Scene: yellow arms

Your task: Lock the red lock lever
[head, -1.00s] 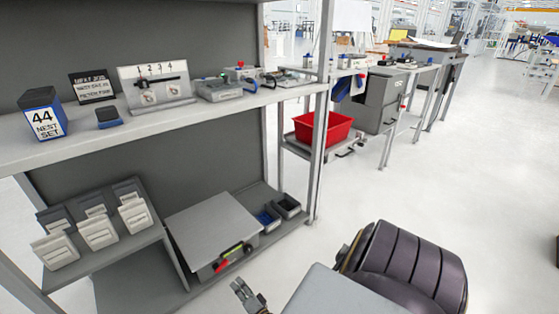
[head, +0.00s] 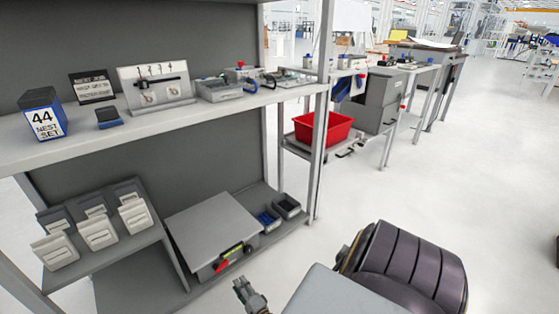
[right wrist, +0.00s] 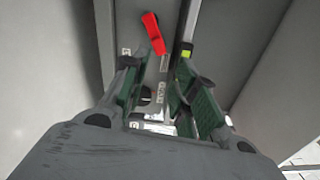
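The red lock lever (head: 222,265) is on the front face of a grey box (head: 211,222) on the lower shelf. In the right wrist view the lever (right wrist: 153,33) shows beyond the fingertips, tilted, with its upper end to the left. My right gripper (head: 243,287) is in front of the box, low in the head view. In the right wrist view its green-padded fingers (right wrist: 157,70) are apart with nothing between them, and the lever is not touched. My left gripper is not in view.
A black bar with a yellow-green mark (right wrist: 186,52) lies beside the lever. Small dark bins (head: 287,207) stand right of the box, and a sloped rack of grey-and-white boxes (head: 98,232) stands left. A shelf post (head: 319,150) rises at right.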

